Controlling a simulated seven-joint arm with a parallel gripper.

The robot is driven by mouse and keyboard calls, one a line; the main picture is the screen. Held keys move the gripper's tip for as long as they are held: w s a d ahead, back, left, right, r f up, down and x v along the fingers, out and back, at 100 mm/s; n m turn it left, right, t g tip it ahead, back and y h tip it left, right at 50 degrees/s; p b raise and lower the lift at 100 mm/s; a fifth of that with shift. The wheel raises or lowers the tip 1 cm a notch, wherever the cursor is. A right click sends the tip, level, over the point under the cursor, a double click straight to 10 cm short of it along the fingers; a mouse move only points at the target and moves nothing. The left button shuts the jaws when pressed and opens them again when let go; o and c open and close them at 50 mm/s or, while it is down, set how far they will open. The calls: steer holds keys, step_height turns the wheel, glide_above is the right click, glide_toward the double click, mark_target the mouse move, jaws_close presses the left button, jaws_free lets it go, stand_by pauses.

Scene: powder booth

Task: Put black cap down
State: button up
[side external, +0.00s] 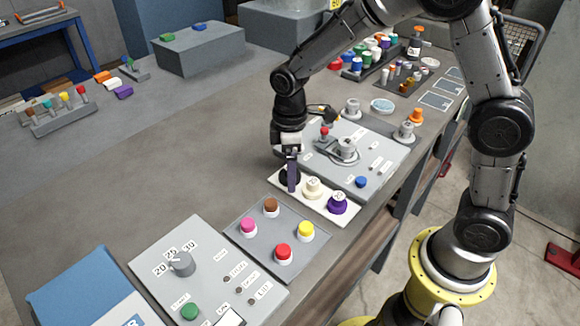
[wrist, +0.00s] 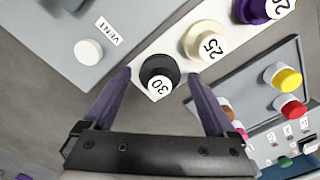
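The black cap (wrist: 158,73), labelled 30, stands on the left end of the white strip (side external: 322,208). In the side view the black cap (side external: 283,177) is partly hidden behind a purple finger. My gripper (side external: 291,186) is down at that end of the strip. In the wrist view my gripper (wrist: 160,84) is open, with one purple finger on each side of the cap and a visible gap to both. I cannot tell how far down beside the cap the fingertips reach.
A cream cap (side external: 312,187), labelled 25, and a purple cap (side external: 337,203) share the strip. A grey panel (side external: 385,150) lies behind it. A grey plate (side external: 260,236) with several coloured caps lies in front.

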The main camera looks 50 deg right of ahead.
steer(key=shift+r, duration=0.1)
steer(key=s+d+r+m+t, duration=0.1)
steer(key=s+r, duration=0.2)
steer(key=r, duration=0.5)
steer(key=s+d+r+m, duration=0.1)
steer(key=s+r, duration=0.2)
steer(key=r, duration=0.5)
steer(key=s+d+m+t, duration=0.1)
steer(key=s+m+t, duration=0.1)
steer(key=s, duration=0.5)
steer(key=s+d+f+m+t, duration=0.1)
steer(key=s+d+m+t, duration=0.1)
steer(key=s+m, duration=0.3)
steer(key=s, duration=0.3)
steer(key=shift+s+d+t, duration=0.25)
steer(key=shift+s+t, duration=0.05)
